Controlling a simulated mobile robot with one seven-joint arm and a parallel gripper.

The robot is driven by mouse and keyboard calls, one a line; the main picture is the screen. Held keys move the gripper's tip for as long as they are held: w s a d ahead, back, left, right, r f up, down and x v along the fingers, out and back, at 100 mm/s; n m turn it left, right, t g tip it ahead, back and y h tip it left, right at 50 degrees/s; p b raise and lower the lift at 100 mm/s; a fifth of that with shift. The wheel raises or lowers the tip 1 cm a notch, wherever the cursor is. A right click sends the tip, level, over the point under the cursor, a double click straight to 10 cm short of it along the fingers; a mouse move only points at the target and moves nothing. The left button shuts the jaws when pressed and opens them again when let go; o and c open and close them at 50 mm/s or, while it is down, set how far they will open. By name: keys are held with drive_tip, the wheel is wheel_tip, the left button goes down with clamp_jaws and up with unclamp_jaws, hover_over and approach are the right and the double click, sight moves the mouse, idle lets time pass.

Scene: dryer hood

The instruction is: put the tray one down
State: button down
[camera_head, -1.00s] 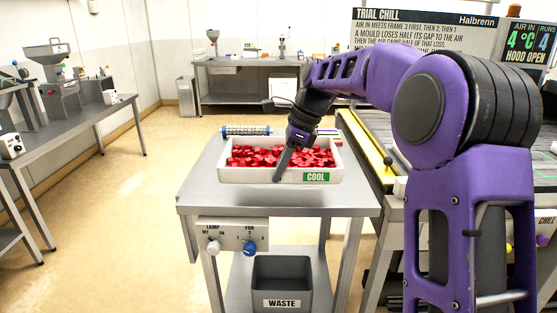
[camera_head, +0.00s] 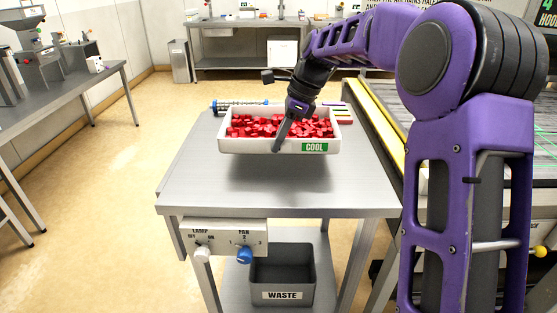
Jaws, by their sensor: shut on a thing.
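A rack-like roller (camera_head: 240,106) and coloured strips (camera_head: 342,113) lie behind the tray. The table's front part is clear. A lamp and fan control box (camera_head: 222,238) hangs at its front edge, with a WASTE bin (camera_head: 282,295) below. A conveyor-like bench (camera_head: 385,120) stands right.

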sight(282, 153)
drive_tip(key=shift+f+b, duration=0.55)
drive_tip(key=shift+f, duration=2.55)
drive_tip(key=c, duration=1.5)
unclamp_jaws()
drive_tip(key=shift+f, duration=0.1)
drive_tip(key=o, duration=0.5)
drive_tip(key=p+v, duration=0.2)
drive_tip(key=v, duration=1)
